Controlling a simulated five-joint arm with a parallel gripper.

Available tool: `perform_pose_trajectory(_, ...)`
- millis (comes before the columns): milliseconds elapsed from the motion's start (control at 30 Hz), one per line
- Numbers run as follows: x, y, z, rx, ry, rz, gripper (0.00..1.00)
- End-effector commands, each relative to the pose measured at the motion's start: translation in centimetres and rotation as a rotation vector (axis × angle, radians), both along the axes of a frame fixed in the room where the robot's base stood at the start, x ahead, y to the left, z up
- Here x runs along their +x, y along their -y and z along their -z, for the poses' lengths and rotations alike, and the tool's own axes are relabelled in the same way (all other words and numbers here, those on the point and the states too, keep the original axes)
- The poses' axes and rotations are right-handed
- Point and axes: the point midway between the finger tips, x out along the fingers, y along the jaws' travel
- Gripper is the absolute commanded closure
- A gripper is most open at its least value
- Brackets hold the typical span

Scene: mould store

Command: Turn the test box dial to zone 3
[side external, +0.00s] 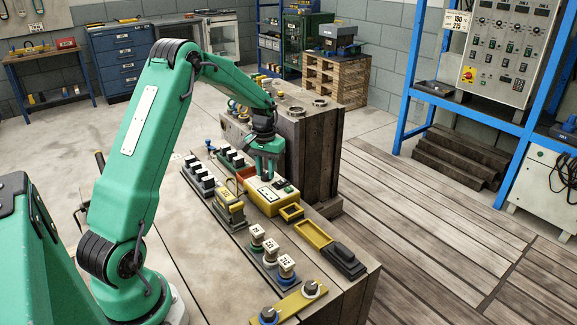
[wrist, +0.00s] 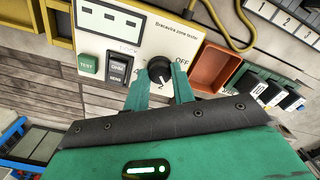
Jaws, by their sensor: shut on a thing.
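The test box is a yellow-edged case with a cream face (side external: 262,203), on the bench under my gripper (side external: 268,176) in the side external view. In the wrist view its face (wrist: 180,32) carries a display, a green TEST button (wrist: 88,64) and dark buttons. The dial (wrist: 160,70) is a black knob with a pale pointer line, which seems to point down near a digit that looks like 2. OFF is printed to its right. My gripper (wrist: 160,91) is shut on the dial, one finger either side. The fingers hide part of the zone markings.
An orange bin (wrist: 212,68) sits close beside the box. Yellow trays (side external: 313,234), a yellow meter (side external: 229,206) and numbered blocks (side external: 271,250) stand on the bench nearby. A tall dark block (side external: 318,150) rises behind the box.

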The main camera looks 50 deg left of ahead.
Motion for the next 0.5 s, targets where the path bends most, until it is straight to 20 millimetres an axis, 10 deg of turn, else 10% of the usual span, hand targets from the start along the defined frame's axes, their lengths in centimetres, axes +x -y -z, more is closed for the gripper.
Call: perform_pose_trajectory(500, 0.04, -0.03, -0.13, 0.001, 0.002, 0.49, 0.98)
